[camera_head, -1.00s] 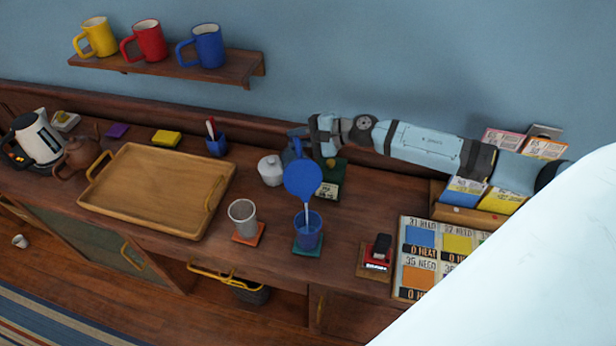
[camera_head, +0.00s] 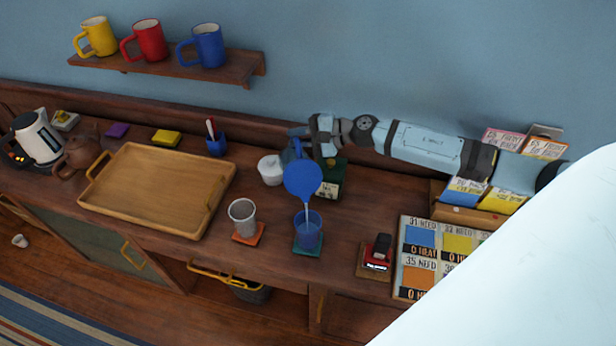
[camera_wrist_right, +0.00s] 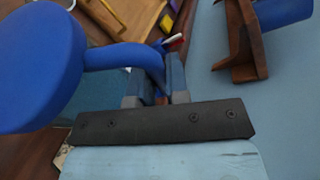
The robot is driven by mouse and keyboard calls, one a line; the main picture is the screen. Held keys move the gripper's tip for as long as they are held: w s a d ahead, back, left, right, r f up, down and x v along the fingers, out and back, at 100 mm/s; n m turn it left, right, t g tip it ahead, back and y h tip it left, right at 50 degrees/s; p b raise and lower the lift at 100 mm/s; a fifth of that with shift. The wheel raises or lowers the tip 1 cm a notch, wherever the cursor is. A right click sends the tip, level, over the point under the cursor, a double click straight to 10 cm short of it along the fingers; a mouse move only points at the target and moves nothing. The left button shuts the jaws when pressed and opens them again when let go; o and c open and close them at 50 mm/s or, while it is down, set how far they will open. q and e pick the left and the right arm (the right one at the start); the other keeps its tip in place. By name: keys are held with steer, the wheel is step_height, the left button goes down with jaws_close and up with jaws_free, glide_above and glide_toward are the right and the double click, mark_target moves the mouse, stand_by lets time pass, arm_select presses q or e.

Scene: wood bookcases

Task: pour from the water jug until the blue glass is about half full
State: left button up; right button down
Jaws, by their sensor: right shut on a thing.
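The blue water jug (camera_head: 303,180) is tilted above the blue glass (camera_head: 308,232), and a thin pale stream runs from it into the glass. The glass stands upright on a green coaster (camera_head: 306,249); its water level is hard to make out. My right gripper (camera_head: 312,138) is shut on the jug's handle. In the right wrist view the jug (camera_wrist_right: 40,65) fills the upper left, with its handle between the fingers of the gripper (camera_wrist_right: 155,92). My left gripper is not in view.
A grey cup (camera_head: 242,216) on an orange coaster stands left of the glass. A white lidded pot (camera_head: 270,170) and a dark green box (camera_head: 334,178) are behind. A wooden tray (camera_head: 155,190) lies left, a stamp (camera_head: 378,252) right. A mug shelf (camera_head: 170,68) hangs above.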

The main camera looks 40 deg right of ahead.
steer(key=w+r+m+p, duration=0.1)
steer(key=w+d+r+m+g+p, duration=0.1)
steer(key=p, duration=0.1)
steer(key=shift+w+d+r, duration=0.1)
steer(key=shift+d+r, duration=0.05)
steer(key=shift+w+f+m+g, duration=0.2)
steer(key=shift+f+m+g, duration=0.1)
steer(key=shift+f+m, duration=0.15)
steer(key=shift+f, duration=0.1)
steer(key=shift+w+d+r+m+p, duration=0.2)
steer(key=shift+r+m+p, duration=0.1)
steer(key=shift+r, duration=0.15)
steer(key=w+d+f+m+g+y+b, duration=0.1)
steer(key=w+d+f+m+g+b, duration=0.1)
steer(key=w+f+m+g+b, duration=0.25)
steer(key=shift+m+t, duration=0.3)
steer(key=shift+t, duration=0.35)
steer(key=r, duration=0.3)
steer(key=w+r, duration=0.1)
steer(key=r, duration=0.1)
steer(key=shift+a+r+p, duration=0.15)
steer(key=shift+a+p, duration=0.05)
steer(key=shift+p, duration=0.1)
